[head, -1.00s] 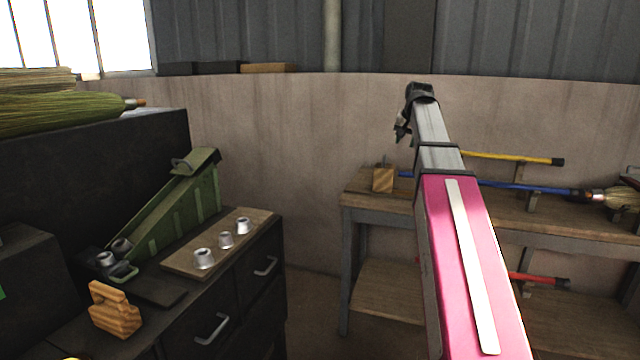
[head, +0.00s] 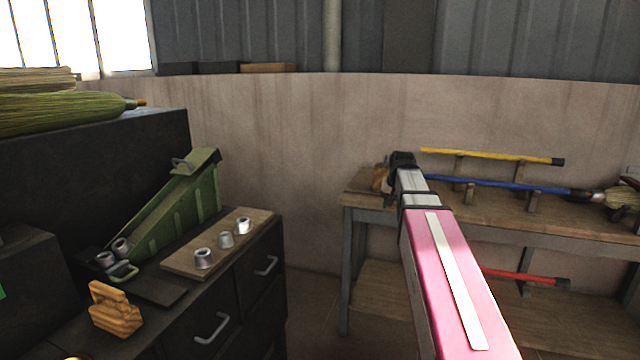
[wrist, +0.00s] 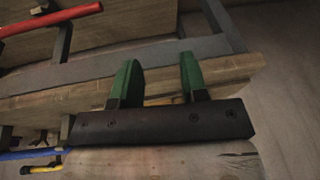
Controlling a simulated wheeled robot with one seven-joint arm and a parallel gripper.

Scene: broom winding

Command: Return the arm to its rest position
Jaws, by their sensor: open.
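My arm (head: 440,270) reaches forward from the lower right in the head view, its pink link nearest and a grey link beyond. Its dark far end (head: 402,160) is in front of the left end of the workbench (head: 510,212). The fingers cannot be made out there. In the wrist view my gripper (wrist: 160,75) shows two green fingers standing apart with nothing between them. The bench's wooden edge (wrist: 60,100) lies behind the fingers; whether they touch it cannot be told.
A blue handle (head: 500,185), a yellow handle (head: 490,156) and a red handle (head: 525,277) rest at the workbench. A wooden block (head: 379,178) is partly hidden by my arm. At left a dark cabinet (head: 235,315) carries a green device (head: 180,205) and metal cups (head: 204,259). Floor shows between.

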